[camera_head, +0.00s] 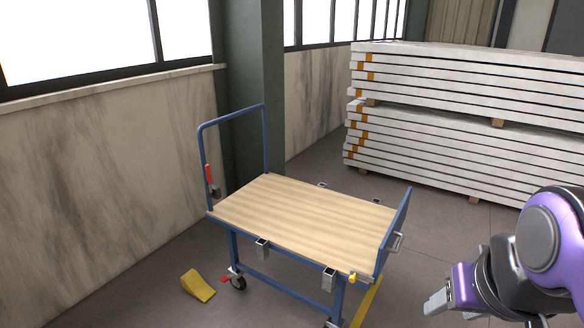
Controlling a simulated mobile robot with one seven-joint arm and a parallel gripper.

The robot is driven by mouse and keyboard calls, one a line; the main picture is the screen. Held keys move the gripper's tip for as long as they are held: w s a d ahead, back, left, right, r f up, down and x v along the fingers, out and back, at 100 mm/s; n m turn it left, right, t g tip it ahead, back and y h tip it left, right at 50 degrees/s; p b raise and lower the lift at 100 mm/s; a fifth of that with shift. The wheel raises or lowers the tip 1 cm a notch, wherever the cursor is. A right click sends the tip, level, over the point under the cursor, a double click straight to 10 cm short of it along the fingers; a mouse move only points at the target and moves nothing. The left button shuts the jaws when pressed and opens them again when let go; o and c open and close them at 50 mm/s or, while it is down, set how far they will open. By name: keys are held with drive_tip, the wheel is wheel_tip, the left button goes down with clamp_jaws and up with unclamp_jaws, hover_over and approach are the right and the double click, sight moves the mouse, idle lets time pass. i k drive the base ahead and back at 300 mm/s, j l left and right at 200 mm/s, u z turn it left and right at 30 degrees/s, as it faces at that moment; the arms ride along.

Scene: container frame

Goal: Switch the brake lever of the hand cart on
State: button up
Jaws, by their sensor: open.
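The hand cart (300,214) has a wooden deck and a blue frame, and stands in the middle of the view. Its blue push handle (233,116) rises at the left end. A lever with a red grip (208,174) sits on the handle's near post, in a dark mount (215,191), and points up. A small red part (226,279) shows beside the front left wheel (239,283). My gripper (434,304) is at the lower right, apart from the cart, and holds nothing that I can see. Its fingers are small and partly hidden here.
A yellow wedge (198,285) lies on the floor left of the cart. Stacked white slabs (460,125) stand behind at right. A wall (95,190) and a green pillar (247,70) stand close behind the handle. A blue end panel (394,235) closes the cart's right end.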

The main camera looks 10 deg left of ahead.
sight(209, 180)
drive_tip(key=i+j+u, duration=0.1)
drive_tip(key=j+u, duration=0.15)
drive_tip(key=u, duration=0.15)
drive_tip(key=i+j+u, duration=0.1)
drive_tip(key=u, duration=0.3)
drive_tip(key=i+j, duration=0.4)
drive_tip(key=j, duration=0.15)
drive_tip(key=i+j, duration=0.4)
drive_tip(key=j, duration=0.15)
drive_tip(key=i+j, duration=0.15)
drive_tip(key=i, duration=0.25)
drive_tip(key=i+j, duration=0.15)
drive_tip(key=i, duration=0.3)
drive_tip(key=i+j, duration=0.15)
drive_tip(key=i, duration=0.25)
drive_tip(key=i+j, duration=0.15)
drive_tip(key=i, duration=0.3)
drive_tip(key=j+z, duration=0.1)
drive_tip(key=j+u, duration=0.2)
drive_tip(key=k+l, duration=0.2)
drive_tip(key=k, duration=0.1)
